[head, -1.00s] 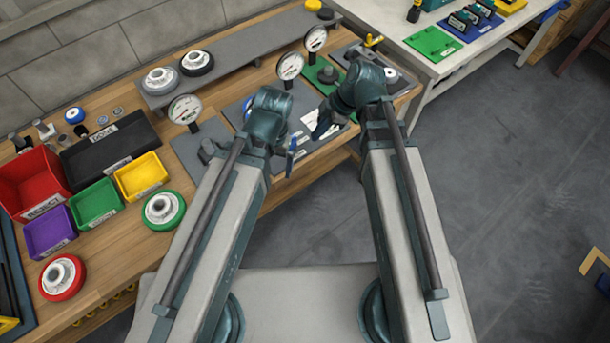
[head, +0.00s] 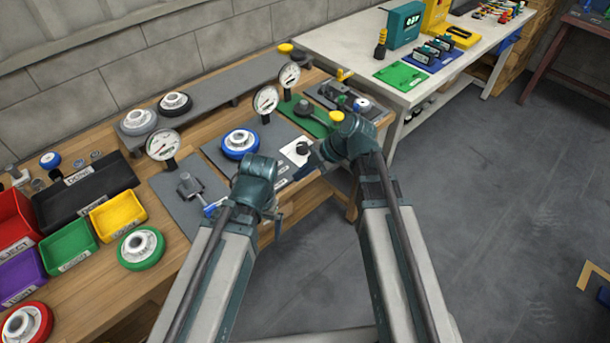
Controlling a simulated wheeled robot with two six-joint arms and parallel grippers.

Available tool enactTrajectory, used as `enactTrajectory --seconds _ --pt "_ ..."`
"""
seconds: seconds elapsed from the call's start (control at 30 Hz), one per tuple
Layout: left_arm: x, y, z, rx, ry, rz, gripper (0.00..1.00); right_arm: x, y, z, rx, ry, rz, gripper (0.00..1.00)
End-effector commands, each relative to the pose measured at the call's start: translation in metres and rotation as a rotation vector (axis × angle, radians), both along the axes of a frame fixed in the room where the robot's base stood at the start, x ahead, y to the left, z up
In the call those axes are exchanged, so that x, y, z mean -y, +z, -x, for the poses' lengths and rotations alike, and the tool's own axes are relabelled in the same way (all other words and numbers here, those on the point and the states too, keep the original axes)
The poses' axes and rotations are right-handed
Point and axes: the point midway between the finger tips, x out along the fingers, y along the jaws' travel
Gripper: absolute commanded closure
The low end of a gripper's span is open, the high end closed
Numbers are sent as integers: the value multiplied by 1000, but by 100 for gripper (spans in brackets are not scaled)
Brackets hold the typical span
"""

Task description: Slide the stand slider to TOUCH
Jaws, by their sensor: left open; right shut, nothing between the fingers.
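I cannot tell for sure which part is the stand slider, and no TOUCH lettering is readable. Dial gauges on posts stand along the bench: a left gauge (head: 163,145), a middle gauge (head: 266,100) and a far gauge (head: 289,75). A grey plate (head: 172,205) by the left gauge carries a grey knobbed fixture (head: 187,186). My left gripper (head: 275,217) is open near the bench's front edge, partly hidden by its wrist. My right gripper (head: 308,160) is shut and empty near a white card (head: 297,150).
A blue-rimmed wheel (head: 240,143) sits on the middle plate. A green plate (head: 308,119) lies beyond it. Bins, including a yellow bin (head: 118,216), and a green-rimmed wheel (head: 141,247) are at left. A white table (head: 345,45) stands at the back right.

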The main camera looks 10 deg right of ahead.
Motion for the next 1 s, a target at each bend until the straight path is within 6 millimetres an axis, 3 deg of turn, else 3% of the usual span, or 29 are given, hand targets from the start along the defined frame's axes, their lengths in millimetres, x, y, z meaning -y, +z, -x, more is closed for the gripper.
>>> enactTrajectory --seconds 0.03,0.33,0.4,0.6,1.0 --pt "0 -15 0 0 0 0 0 -6 -15 -2 -1 2 0 100" --pt "0 -52 0 0 0 0 0 -34 -52 -9 -1 2 0 100" --pt "0 -44 0 0 0 0 0 -41 -44 -23 -1 2 0 100" --pt "0 -43 0 0 0 0 0 -52 -44 -38 -1 -1 0 100" --pt "0 -44 0 0 0 0 0 -55 -44 -41 -1 -1 0 100"
